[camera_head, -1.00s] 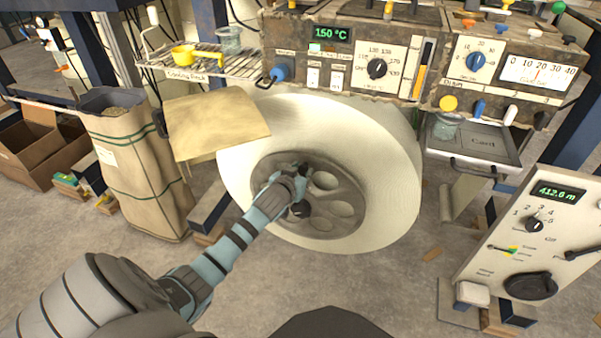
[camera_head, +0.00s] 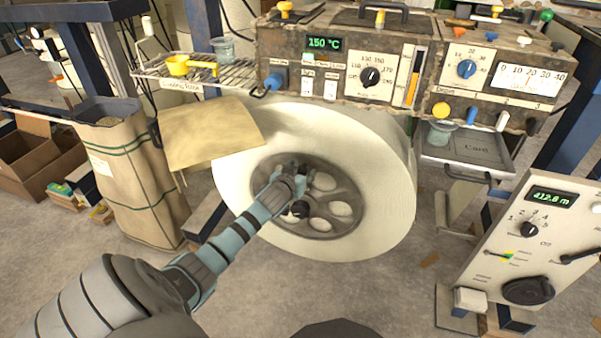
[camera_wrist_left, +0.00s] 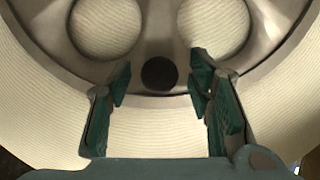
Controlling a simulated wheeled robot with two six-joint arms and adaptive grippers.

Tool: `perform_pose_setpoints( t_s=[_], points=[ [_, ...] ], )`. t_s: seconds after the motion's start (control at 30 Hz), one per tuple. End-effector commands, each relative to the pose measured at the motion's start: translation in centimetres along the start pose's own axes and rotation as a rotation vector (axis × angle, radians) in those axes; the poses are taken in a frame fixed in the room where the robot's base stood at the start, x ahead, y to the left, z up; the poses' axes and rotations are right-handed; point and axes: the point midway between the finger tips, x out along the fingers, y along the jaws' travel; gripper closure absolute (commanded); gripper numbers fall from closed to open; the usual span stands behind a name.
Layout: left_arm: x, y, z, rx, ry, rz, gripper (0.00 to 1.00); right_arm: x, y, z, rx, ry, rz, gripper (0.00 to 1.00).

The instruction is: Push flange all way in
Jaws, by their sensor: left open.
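The grey flange (camera_head: 347,190) is a round metal disc with several holes, set in the face of the large cream tape roll (camera_head: 392,190). In the left wrist view the flange (camera_wrist_left: 155,50) fills the upper part, with a dark round hub spot (camera_wrist_left: 159,73) near the middle. My left gripper (camera_head: 301,186) is at the flange's face, left of its centre. In the left wrist view my left gripper (camera_wrist_left: 160,90) is open, its green-padded fingers apart on either side of the hub spot, with nothing between them. Whether the fingertips touch the flange cannot be told. My right gripper is not in view.
A machine panel (camera_head: 340,65) with dials overhangs the roll. A tan flap (camera_head: 210,135) hangs at the roll's upper left, near a wire rack (camera_head: 195,72). A brown sack (camera_head: 125,180) stands left. A control box (camera_head: 535,240) stands right. The floor below the roll is clear.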

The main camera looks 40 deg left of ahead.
Motion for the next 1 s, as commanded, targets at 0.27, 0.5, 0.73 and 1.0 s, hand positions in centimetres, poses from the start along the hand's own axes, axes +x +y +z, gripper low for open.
perform_pose_setpoints(
  t_s=[0.27,0.5,0.73,1.0],
  points=[
    [-2.9,0.1,0.1,0.004,-0.001,0.003,0.53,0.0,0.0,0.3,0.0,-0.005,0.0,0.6],
    [-9.5,0.1,0.1,0.006,-0.001,0.003,0.53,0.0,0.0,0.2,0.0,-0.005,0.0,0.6],
    [-12.0,0.0,0.0,0.001,0.0,0.0,0.53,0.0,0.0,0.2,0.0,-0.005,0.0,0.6],
    [-12.0,0.0,0.0,0.0,0.0,0.0,0.53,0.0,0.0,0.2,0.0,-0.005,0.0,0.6]
  ],
)
